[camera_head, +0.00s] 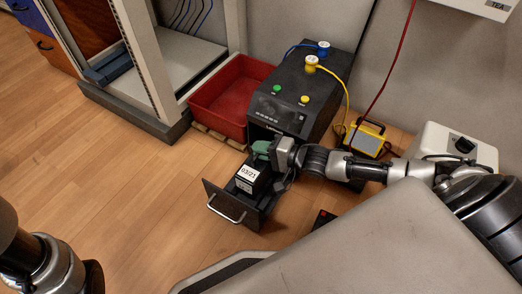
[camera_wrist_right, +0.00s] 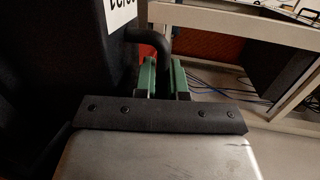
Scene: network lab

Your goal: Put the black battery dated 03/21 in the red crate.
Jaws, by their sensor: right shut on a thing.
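The black battery (camera_head: 262,186) with a white 03/21 label stands upright in the pulled-out drawer (camera_head: 224,204) of the black power unit. It also shows at the left of the right wrist view (camera_wrist_right: 60,70), with part of its label. My right gripper (camera_head: 266,148) is at the top of the battery. In the right wrist view its green fingers (camera_wrist_right: 163,80) are shut around the black handle. Whether the battery's bottom touches the drawer is hidden. The red crate (camera_head: 210,90) stands empty left of the power unit. Only a piece of my left arm shows, at lower left; its gripper is out of view.
The black power unit (camera_head: 290,98) stands close to the crate's right side. A grey rack (camera_head: 150,70) is left of the crate. A yellow device (camera_head: 365,138) and a white box (camera_head: 450,146) stand to the right. The wooden floor at left is clear.

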